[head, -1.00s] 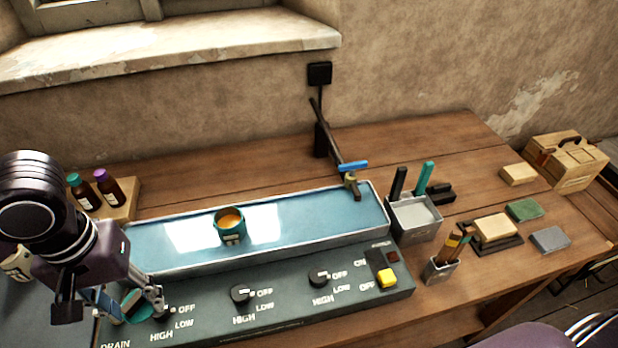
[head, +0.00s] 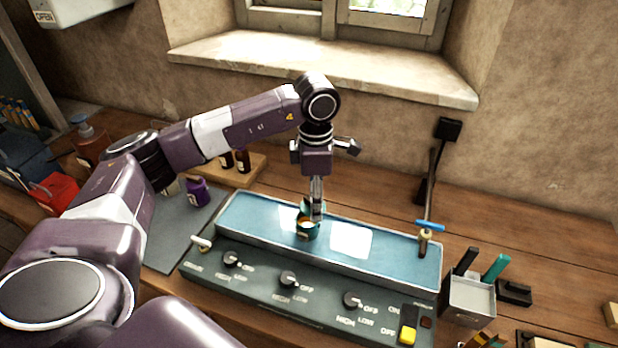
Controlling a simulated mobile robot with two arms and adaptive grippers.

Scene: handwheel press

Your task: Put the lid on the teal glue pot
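The teal glue pot (head: 307,232) stands upright in the blue water trough (head: 262,222), with orange glue showing at its open mouth. My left gripper (head: 316,212) points down right at the pot, its fingers overlapping the back of the rim in the picture. It appears shut on the teal lid (head: 305,204), which looks tilted on edge above the back of the pot. The fingers hide part of the lid, and I cannot tell whether the lid touches the rim. My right gripper is out of view.
A control panel (head: 255,283) with knobs runs along the trough's front. A tap with a blue handle (head: 430,225) stands at its right end. Dark bottles (head: 243,160) and a purple pot (head: 198,192) are at left. A grey tool holder (head: 470,298) stands at right.

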